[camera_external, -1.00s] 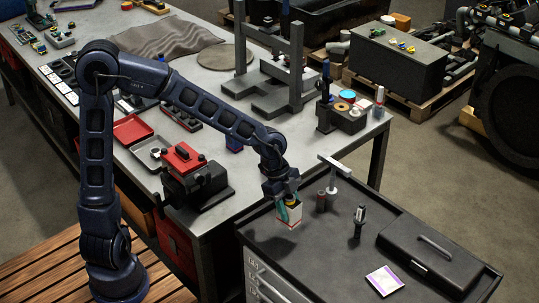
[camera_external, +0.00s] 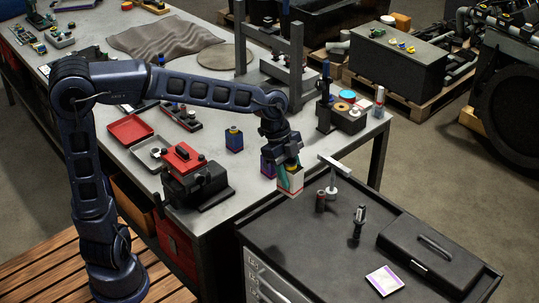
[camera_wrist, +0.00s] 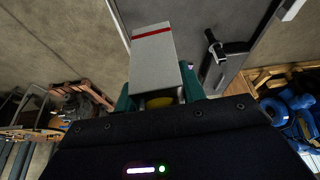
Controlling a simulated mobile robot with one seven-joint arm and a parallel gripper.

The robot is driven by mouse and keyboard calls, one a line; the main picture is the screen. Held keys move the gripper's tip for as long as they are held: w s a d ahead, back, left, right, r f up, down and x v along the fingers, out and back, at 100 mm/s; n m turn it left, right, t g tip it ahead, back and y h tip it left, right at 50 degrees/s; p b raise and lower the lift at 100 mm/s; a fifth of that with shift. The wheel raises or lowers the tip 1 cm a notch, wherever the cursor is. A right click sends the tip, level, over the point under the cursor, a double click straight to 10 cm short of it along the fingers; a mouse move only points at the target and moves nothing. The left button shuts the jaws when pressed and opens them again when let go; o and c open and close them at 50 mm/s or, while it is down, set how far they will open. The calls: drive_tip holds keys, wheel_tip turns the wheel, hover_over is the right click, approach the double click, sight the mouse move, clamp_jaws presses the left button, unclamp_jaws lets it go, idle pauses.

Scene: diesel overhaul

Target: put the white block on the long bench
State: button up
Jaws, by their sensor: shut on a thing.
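The white block (camera_external: 290,181) has a red stripe and hangs upright from my gripper (camera_external: 287,165), above the gap between the long bench and the dark cabinet top. In the wrist view the white block (camera_wrist: 155,60) sits between the green fingers of my gripper (camera_wrist: 158,92), which are shut on it. The long bench (camera_external: 215,150) is grey and runs from the upper left to the middle; its front right corner is near the block. The block is raised and touches neither surface as far as I can see.

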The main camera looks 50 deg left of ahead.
drive_tip(key=shift+w, duration=0.1)
drive_tip(key=w+a+f+n+t+y, duration=0.1)
drive_tip(key=w+a+n, duration=0.2)
drive_tip(key=w+a, duration=0.6)
drive_tip(key=w+a+f+n+t, duration=0.1)
drive_tip(key=w+a+n, duration=0.2)
drive_tip(key=w+a, duration=0.65)
drive_tip(key=w+a+f+n+t+y, duration=0.1)
drive_tip(key=w+a+f+n, duration=0.15)
drive_tip(key=a, duration=0.65)
drive_tip(key=w+a+f+n, duration=0.1)
drive_tip(key=a+f+n, duration=0.15)
drive_tip(key=a, duration=0.65)
drive_tip(key=w+a+f+n+t+y, duration=0.1)
drive_tip(key=w+a+f, duration=0.15)
drive_tip(key=a, duration=0.65)
wheel_tip(320, 180, down, 20)
drive_tip(key=shift+s+f, duration=0.1)
drive_tip(key=shift+f, duration=0.1)
drive_tip(key=o, duration=1)
drive_tip(key=shift+f, duration=0.1)
drive_tip(key=o, duration=0.3)
